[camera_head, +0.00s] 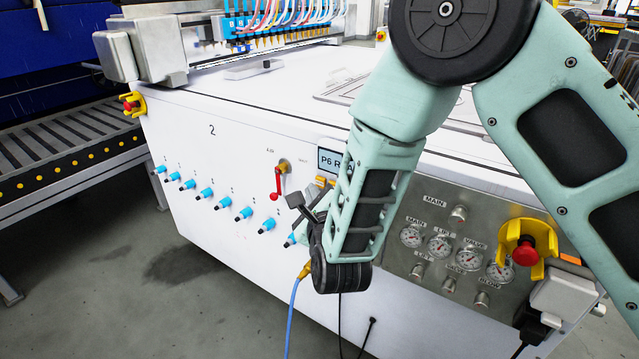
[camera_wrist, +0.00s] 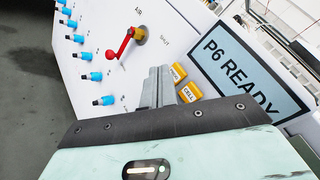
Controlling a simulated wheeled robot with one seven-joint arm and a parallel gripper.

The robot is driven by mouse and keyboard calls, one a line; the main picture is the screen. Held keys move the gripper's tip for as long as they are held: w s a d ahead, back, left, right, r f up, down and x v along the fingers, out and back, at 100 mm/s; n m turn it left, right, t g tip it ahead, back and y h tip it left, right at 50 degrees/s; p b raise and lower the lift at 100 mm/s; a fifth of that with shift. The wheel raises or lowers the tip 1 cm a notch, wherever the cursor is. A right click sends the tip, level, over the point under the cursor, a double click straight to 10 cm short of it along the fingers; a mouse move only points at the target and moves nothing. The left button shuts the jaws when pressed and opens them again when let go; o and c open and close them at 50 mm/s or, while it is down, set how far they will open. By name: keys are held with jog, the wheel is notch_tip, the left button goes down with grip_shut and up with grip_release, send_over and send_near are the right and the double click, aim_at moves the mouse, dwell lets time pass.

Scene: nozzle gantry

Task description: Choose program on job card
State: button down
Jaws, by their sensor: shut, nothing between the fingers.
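The program display (camera_wrist: 238,68) reads "P6 READY" in the wrist view. Two yellow buttons sit left of the display; the lower yellow button (camera_wrist: 190,92) has a label that looks like "CELL", and the upper yellow button (camera_wrist: 178,73) is partly hidden by my fingers. My gripper (camera_wrist: 160,80) is shut and empty, its fingertips close beside the buttons; contact cannot be told. It also shows in the head view (camera_head: 297,205). I cannot make out a job card.
A red air lever (camera_head: 277,184) stands left of the display. Blue-capped fittings (camera_head: 206,193) line the white panel. Gauges (camera_head: 439,246) and a red emergency stop (camera_head: 525,252) sit to the right. Open floor lies in front at left.

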jog(key=shift+w+d+b, duration=0.25)
jog(key=shift+w+b, duration=0.05)
jog(key=shift+b, duration=0.05)
jog(key=shift+w+d+b, duration=0.3)
jog(key=shift+w+d, duration=0.1)
jog(key=shift+w, duration=0.05)
dwell(0.9)
dwell(0.3)
jog(key=shift+s+a+b, duration=0.35)
jog(key=shift+s+a, duration=0.25)
jog(key=shift+s, duration=0.2)
jog(key=shift+a, duration=0.1)
jog(key=s+a, duration=0.1)
jog(key=s, duration=0.1)
jog(key=s+a+b, duration=0.1)
jog(key=s+a, duration=0.1)
jog(key=shift+b, duration=0.3)
